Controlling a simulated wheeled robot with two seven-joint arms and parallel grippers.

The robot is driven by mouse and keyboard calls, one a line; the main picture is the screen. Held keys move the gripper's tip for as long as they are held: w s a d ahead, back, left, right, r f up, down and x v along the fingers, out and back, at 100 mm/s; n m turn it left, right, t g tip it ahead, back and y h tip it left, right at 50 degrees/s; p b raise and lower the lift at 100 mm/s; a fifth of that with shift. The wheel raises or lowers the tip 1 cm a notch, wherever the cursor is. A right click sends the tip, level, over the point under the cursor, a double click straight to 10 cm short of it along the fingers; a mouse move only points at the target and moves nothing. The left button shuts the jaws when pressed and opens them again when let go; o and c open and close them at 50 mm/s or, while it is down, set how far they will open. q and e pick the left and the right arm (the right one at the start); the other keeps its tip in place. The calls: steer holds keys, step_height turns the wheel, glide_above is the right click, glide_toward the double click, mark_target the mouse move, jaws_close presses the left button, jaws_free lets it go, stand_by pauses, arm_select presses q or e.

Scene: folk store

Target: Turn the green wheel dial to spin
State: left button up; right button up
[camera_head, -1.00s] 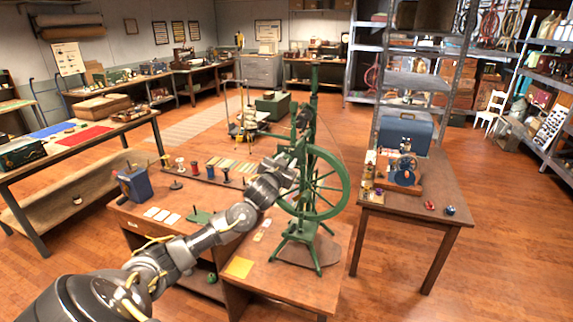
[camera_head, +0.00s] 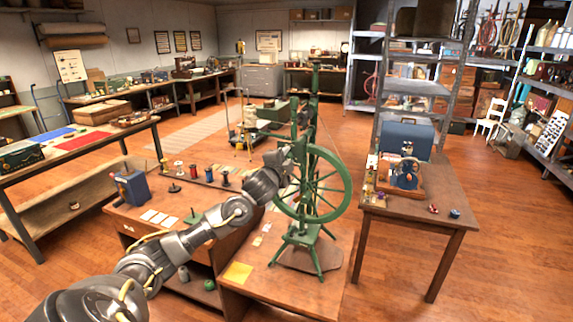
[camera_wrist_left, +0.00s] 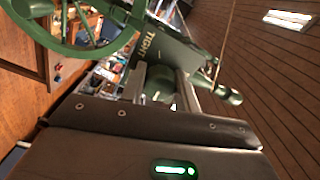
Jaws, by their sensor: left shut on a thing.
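The green spinning wheel (camera_head: 346,190) stands upright on the brown table at centre, with its spokes, legs and tall posts showing. My left gripper (camera_head: 288,160) reaches in from the left to the upper left of the wheel; its fingertips are hard to make out there. The green wheel also shows at the upper left of that view (camera_wrist_left: 68,48). My right gripper is in no view.
The brown table (camera_head: 262,285) holds a blue box (camera_head: 133,188), several spools and a yellow sheet (camera_head: 238,272). A side table (camera_head: 400,207) at right carries a small blue-wheeled machine (camera_head: 408,172) and a blue case (camera_head: 405,136). Open floor lies between the tables.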

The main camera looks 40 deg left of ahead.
arm_select(q)
steer(key=m+b, duration=0.2)
steer(key=m, duration=0.1)
steer(key=shift+f+m+b, duration=0.2)
steer(key=shift+m+b, duration=0.1)
steer(key=shift+r+m+b, duration=0.15)
steer(key=shift+m+b, duration=0.9)
steer(key=shift+m, duration=0.35)
steer(key=o, duration=1)
steer(key=shift+s, duration=0.2)
steer(key=b+v, duration=0.3)
steer(key=v, duration=0.7)
steer(key=shift+s+d, duration=0.15)
steer(key=shift+s, duration=0.05)
